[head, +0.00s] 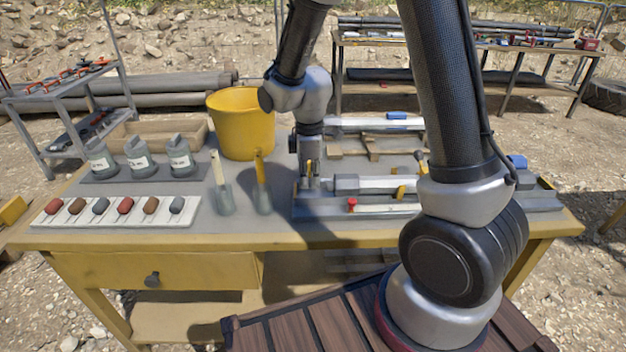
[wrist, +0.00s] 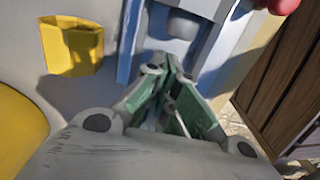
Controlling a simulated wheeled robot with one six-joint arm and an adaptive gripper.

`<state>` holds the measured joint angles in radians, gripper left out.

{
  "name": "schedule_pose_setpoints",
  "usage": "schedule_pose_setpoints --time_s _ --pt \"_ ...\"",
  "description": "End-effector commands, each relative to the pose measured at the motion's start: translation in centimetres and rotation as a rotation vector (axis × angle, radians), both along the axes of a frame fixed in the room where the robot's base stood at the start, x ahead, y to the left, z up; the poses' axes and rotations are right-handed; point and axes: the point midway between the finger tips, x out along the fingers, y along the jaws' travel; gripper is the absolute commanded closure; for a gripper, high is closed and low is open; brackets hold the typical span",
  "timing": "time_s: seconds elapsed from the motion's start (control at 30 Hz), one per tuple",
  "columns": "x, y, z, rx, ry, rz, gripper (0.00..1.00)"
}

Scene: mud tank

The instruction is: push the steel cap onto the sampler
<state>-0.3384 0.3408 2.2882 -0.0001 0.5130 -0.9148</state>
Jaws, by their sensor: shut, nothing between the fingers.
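The sampler, a pale tube (head: 377,184), lies level in a grey fixture (head: 490,205) on the bench. A grey block-like end piece (head: 346,184) sits at the tube's left end; I take it for the steel cap, though I cannot tell whether it is seated. In the wrist view a grey rounded piece (wrist: 184,24) shows between blue-grey rails (wrist: 143,45). My gripper (head: 309,184) points down at the fixture's left end, left of the grey piece and apart from it. Its fingers (wrist: 170,80) are shut and empty. Contact of the fingertips with the fixture is unclear.
A yellow bucket (head: 240,125) stands behind my gripper. A red knob (head: 352,203) is at the fixture's front. A yellow part (wrist: 72,47) is beside the rails. Jars (head: 140,160), a sample strip (head: 110,212) and two upright tools (head: 262,185) occupy the left bench.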

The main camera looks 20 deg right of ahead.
Motion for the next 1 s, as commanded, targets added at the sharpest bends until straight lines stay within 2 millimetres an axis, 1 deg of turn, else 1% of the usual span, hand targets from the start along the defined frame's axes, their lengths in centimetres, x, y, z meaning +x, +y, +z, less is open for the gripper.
schedule_pose_setpoints --time_s 0.1,0.2,0.3,0.4,0.5,0.63,0.77,0.87,0.9,0.97,1.0 --pt "1.0 1.3 0.2 0.001 -0.003 -0.002 1.0" --pt "0.9 1.1 3.2 0.003 -0.007 -0.004 1.0" --pt "0.9 1.1 5.5 0.002 -0.006 -0.004 1.0" --pt "0.9 1.1 7.5 0.003 -0.005 -0.004 1.0" --pt "0.8 1.1 8.8 0.001 -0.003 -0.004 1.0" --pt "0.8 1.1 9.8 0.001 -0.001 -0.004 1.0" --pt "0.8 1.1 10.0 0.0 0.0 -0.015 1.0" --pt "0.6 1.0 10.0 -0.002 0.006 -0.083 1.0" --pt "0.4 0.9 10.0 -0.005 0.012 -0.13 1.0" --pt "-0.6 0.6 9.5 -0.02 0.04 -0.218 1.0" --pt "-1.6 0.2 9.3 -0.033 0.06 -0.287 1.0"
